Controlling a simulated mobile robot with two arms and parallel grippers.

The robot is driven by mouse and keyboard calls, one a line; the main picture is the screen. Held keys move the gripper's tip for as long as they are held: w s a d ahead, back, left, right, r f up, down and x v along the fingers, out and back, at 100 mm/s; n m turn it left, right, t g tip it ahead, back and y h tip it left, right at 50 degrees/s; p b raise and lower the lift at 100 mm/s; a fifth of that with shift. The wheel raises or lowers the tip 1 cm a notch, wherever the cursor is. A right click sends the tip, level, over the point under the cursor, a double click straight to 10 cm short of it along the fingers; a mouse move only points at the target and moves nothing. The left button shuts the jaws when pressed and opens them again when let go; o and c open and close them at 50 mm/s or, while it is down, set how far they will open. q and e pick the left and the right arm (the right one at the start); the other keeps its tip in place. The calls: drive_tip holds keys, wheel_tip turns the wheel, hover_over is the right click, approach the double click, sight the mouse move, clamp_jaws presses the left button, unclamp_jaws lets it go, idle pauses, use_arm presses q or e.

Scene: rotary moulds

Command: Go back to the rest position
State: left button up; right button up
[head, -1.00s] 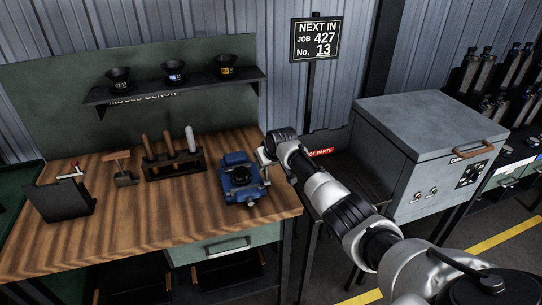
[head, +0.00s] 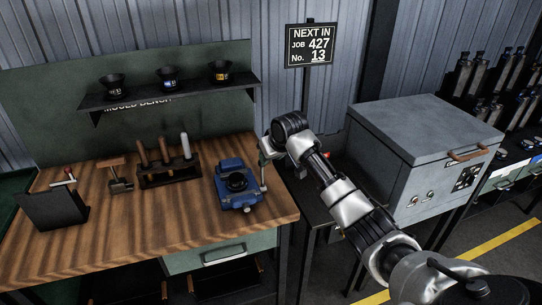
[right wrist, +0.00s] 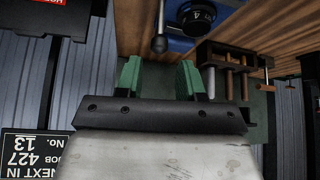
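My right arm comes in from the lower right in the head view, and its gripper (head: 266,151) is at the right edge of the wooden bench (head: 120,232). It is just behind and right of a blue vise (head: 236,186) with a dark round top. In the right wrist view the two green fingers (right wrist: 159,76) are apart with nothing between them. A grey lever with a round end (right wrist: 159,42) shows beyond the fingertips, apart from them. My left gripper is not in view.
A tool rack (head: 168,172), a small clamp (head: 118,175) and a dark stand (head: 50,206) are on the bench. A shelf (head: 195,93) carries three black cups. A grey box oven (head: 425,140) stands on the right, near my arm. A sign (head: 311,46) stands behind.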

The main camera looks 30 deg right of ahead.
drive_tip(key=shift+f, duration=0.1)
idle(0.6)
drive_tip(key=s+a+f+n+g, duration=0.1)
drive_tip(key=s+a+f, duration=0.5)
drive_tip(key=s+f, duration=0.15)
drive_tip(key=s+a+f+n+g, duration=0.1)
drive_tip(key=s+a+f+n, duration=0.1)
drive_tip(key=s+a+f, duration=0.6)
drive_tip(key=s+a+r+g, duration=0.1)
drive_tip(key=s+a+r, duration=0.1)
drive_tip(key=s, duration=1.1)
drive_tip(key=s+a+r, duration=0.1)
drive_tip(key=s+a, duration=0.1)
drive_tip(key=s, duration=1.1)
wheel_tip(320, 180, down, 28)
drive_tip(key=g+b, duration=0.1)
drive_tip(key=b, duration=0.1)
drive_tip(key=s+d+f+g+b, duration=0.1)
drive_tip(key=s+d+f, duration=0.2)
drive_tip(key=s+f, duration=1.3)
drive_tip(key=shift+f+g, duration=0.3)
drive_tip(key=shift+f, duration=0.35)
